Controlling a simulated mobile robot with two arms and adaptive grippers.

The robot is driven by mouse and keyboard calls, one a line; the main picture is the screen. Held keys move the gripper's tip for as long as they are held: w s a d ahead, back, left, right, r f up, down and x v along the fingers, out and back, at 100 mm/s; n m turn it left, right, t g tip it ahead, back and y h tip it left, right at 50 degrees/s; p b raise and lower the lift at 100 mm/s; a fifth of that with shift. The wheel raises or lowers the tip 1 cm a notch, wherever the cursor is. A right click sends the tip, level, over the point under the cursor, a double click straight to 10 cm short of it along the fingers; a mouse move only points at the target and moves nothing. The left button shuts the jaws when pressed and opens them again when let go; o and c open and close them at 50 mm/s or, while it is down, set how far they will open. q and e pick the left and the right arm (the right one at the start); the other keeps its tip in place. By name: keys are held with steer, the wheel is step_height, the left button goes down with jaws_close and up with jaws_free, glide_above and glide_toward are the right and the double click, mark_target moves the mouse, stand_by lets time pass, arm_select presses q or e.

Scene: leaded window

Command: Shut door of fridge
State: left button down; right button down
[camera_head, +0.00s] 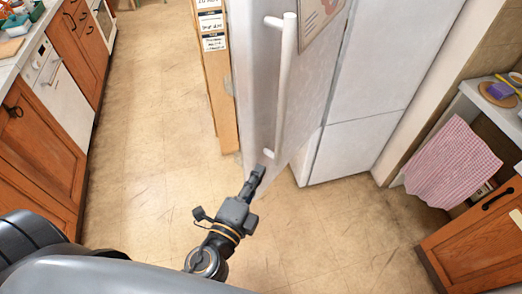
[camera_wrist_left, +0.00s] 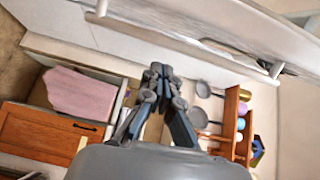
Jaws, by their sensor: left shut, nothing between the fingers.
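The fridge door (camera_head: 262,65) is a pale panel standing open at an angle to the white fridge (camera_head: 385,75). A long white vertical handle (camera_head: 285,85) runs down the door, with a poster beside it. My left gripper (camera_head: 258,172) is near the bottom end of the handle, low by the door; I cannot tell whether it touches. In the left wrist view the fingers (camera_wrist_left: 157,72) are together with nothing between them. White panels and a bar cross the top of that view. My right gripper is not in view.
Wooden cabinets (camera_head: 40,150) line the left; a counter with a pink checked cloth (camera_head: 453,163) is at right. The tiled floor (camera_head: 150,110) between is clear. Pans and a wooden rack (camera_wrist_left: 236,125) show in the wrist view.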

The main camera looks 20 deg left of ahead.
mark_target(259, 132)
arm_select(q)
steer(key=w+p, duration=0.2)
steer(key=w, duration=0.1)
steer(key=w+r+p, duration=0.1)
steer(key=w, duration=0.3)
steer(key=w+r+p, duration=0.1)
steer(key=w+p, duration=0.1)
steer(key=w, duration=0.1)
steer(key=shift+w+d+p, duration=0.15)
steer(key=shift+d+p, duration=0.15)
steer(key=shift+d, duration=0.05)
steer(key=a, duration=0.2)
steer(key=w+a, duration=0.1)
steer(key=a, duration=0.1)
steer(key=shift+f+p, duration=0.25)
steer(key=shift+p, duration=0.1)
steer(key=shift+w+d, duration=0.1)
